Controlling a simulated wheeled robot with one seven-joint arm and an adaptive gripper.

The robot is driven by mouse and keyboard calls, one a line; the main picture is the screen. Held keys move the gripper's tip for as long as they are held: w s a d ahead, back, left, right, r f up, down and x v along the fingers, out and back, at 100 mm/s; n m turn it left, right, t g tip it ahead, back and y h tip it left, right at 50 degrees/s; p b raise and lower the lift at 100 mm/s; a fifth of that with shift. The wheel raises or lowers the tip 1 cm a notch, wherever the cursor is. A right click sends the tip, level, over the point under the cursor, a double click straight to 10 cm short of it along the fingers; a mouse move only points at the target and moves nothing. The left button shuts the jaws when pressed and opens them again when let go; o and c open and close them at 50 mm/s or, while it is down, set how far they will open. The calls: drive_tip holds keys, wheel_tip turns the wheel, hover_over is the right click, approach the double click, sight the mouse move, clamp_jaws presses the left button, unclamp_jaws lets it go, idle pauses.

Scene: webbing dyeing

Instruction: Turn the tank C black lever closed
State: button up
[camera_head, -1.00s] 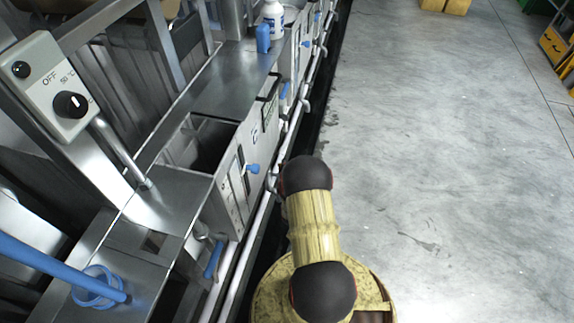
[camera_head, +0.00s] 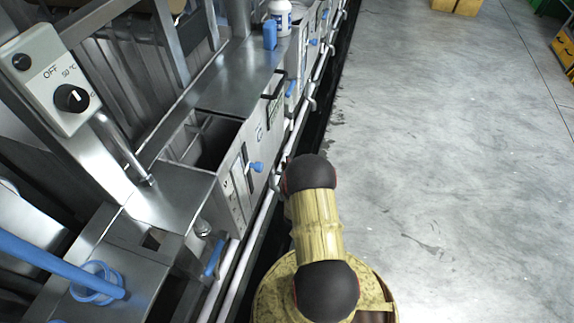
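An open tank (camera_head: 240,150) with a pale front panel stands left of centre in the head view, with a small round mark on its front that is too small to read. A blue-handled lever (camera_head: 257,166) sticks out from this front. A black bar-like handle (camera_head: 276,86) shows at the far upper end of the panel; I cannot tell whether it is the tank C lever or which way it is set. My gripper is out of view; only yellow and black links of my arm show at the lower middle.
A control box (camera_head: 45,80) with a black knob is at upper left. A blue hose (camera_head: 50,264) runs to a blue ring (camera_head: 95,283). A white bottle (camera_head: 281,17) and blue block (camera_head: 270,35) stand on the far ledge. Pipes run along the tanks.

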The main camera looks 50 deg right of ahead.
drive_tip(key=shift+s, duration=0.1)
drive_tip(key=v, duration=1.2)
drive_tip(key=shift+f, duration=0.1)
idle(0.4)
